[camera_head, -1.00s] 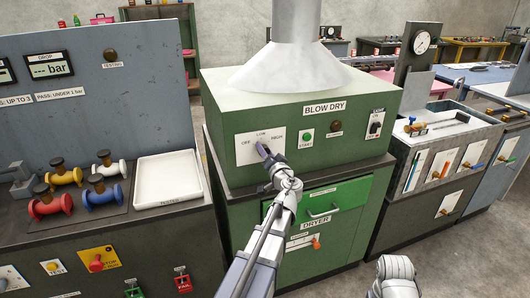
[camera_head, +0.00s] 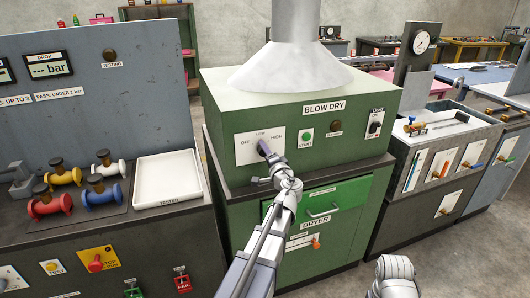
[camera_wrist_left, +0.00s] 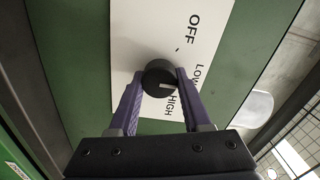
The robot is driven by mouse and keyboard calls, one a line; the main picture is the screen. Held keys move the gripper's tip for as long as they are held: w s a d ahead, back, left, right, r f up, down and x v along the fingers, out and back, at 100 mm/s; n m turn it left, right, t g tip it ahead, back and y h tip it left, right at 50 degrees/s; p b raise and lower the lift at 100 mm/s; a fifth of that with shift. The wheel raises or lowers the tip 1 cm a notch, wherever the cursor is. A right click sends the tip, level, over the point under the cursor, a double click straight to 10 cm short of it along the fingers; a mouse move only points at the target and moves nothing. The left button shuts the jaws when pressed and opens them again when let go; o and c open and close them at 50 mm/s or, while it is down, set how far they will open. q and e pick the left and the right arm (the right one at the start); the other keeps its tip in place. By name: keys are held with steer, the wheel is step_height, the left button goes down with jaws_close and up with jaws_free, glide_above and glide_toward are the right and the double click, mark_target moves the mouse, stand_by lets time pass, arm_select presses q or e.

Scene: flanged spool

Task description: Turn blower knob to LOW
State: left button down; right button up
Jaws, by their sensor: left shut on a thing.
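The blower knob (camera_wrist_left: 158,78) is a round dark knob on a white plate (camera_head: 245,151) lettered OFF, LOW and HIGH, on the front of the green BLOW DRY cabinet. My left gripper (camera_head: 264,145) is at this plate and hides the knob in the head view. In the left wrist view its purple fingers (camera_wrist_left: 158,88) are shut on the knob, one on each side. The knob's pale pointer line points to the right of that picture, roughly towards LOW (camera_wrist_left: 198,76). My right gripper is not in view.
Right of the plate are a green START button (camera_head: 307,137), a dark lamp (camera_head: 336,127) and a second switch (camera_head: 375,124). Below is the DRYER drawer front with a handle (camera_head: 322,211). A white tray (camera_head: 168,180) and colored spools stand on the left bench.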

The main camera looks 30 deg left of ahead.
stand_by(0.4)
arm_select(q)
steer(key=shift+c, duration=1.8)
jaws_free()
steer(key=v, duration=0.8)
steer(key=s+d+f+g+h+p, duration=0.2)
steer(key=s+d+f+g+h, duration=0.2)
steer(key=s+d, duration=0.3)
steer(key=s+d+f+g+h+p, duration=0.3)
steer(key=s+d, duration=0.5)
steer(key=d, duration=0.5)
steer(key=s+d+f+n+g+h+p, duration=0.1)
steer(key=s+d+f+g+h+p, duration=0.2)
steer(key=s+d+f, duration=0.4)
steer(key=d+g+h, duration=0.1)
steer(key=d+h, duration=0.1)
steer(key=d, duration=0.1)
steer(key=shift+s+d+g+h, duration=0.3)
steer(key=shift+d+g, duration=0.1)
